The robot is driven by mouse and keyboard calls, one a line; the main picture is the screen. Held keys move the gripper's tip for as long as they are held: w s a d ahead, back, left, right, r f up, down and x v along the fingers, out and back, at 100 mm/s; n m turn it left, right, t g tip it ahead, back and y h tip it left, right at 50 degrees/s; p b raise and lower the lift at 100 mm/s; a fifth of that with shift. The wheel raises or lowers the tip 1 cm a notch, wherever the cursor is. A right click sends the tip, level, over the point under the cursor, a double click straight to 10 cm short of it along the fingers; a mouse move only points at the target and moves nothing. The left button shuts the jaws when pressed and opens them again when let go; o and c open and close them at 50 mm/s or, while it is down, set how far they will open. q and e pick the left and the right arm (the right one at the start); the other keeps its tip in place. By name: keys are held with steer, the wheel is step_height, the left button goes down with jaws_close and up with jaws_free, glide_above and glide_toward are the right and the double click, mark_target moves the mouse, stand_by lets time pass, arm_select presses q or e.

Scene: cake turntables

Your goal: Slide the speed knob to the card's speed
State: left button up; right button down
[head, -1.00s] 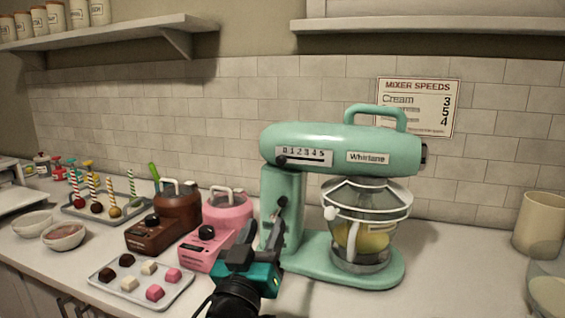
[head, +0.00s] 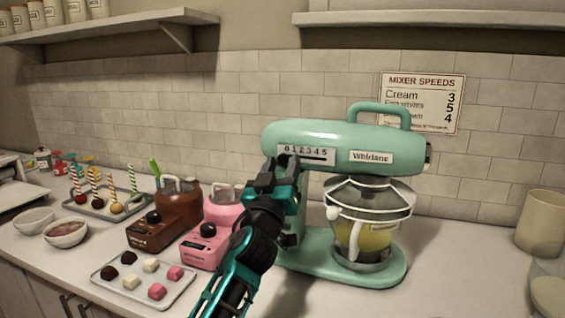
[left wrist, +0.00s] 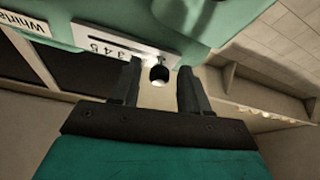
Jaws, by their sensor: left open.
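The mint-green mixer (head: 400,160) stands on the counter with a white speed scale (head: 318,151) marked 0 to 5 on its head. My left gripper (head: 284,160) is open at the scale's left, low end and hides the speed knob in the head view. In the left wrist view the dark round knob (left wrist: 159,74) sits between the open fingers of my left gripper (left wrist: 160,70); contact cannot be told. The scale's 3, 4 and 5 (left wrist: 108,48) show beside it. The wall card (head: 421,103) reads Mixer Speeds: Cream 3, then 5 and 4 beside blurred names. My right gripper is out of view.
The mixer's glass bowl (head: 370,212) holds something yellow. Pink (head: 208,243) and brown (head: 155,233) melting pots and a tray of sweets (head: 125,283) stand left of the mixer. A beige canister (head: 540,222) is at the right.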

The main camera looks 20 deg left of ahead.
arm_select(q)
steer(key=shift+w+r, duration=0.2)
steer(key=shift+w, duration=0.25)
jaws_close()
stand_by(0.4)
